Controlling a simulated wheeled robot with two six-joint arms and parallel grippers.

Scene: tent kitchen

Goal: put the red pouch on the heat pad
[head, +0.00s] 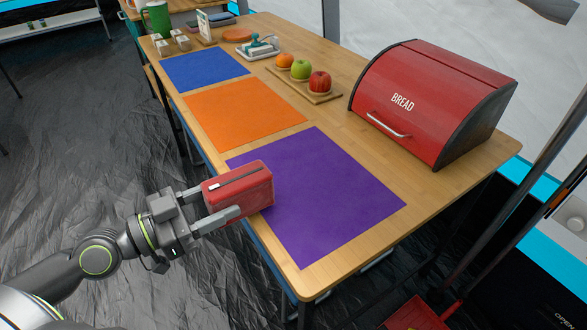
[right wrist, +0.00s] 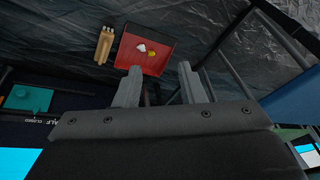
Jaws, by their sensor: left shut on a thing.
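The red pouch (head: 240,192) is a boxy red thing with a dark strip along its top. My left gripper (head: 222,198) is shut on it. It is held at the table's left edge, overlapping the near-left part of the purple mat (head: 325,195) in the head view; I cannot tell whether it touches the mat. An orange mat (head: 243,113) and a blue mat (head: 204,69) lie farther back. No marking shows which of the mats is the heat pad. My right gripper (right wrist: 160,69) is open and empty in the right wrist view, above the dark floor.
A red bread box (head: 435,100) stands at the table's right. A wooden board (head: 329,98) holds apples and an orange fruit. A white tray (head: 262,54), a green mug (head: 156,19) and small jars stand at the back. A red tray (right wrist: 145,55) lies on the floor.

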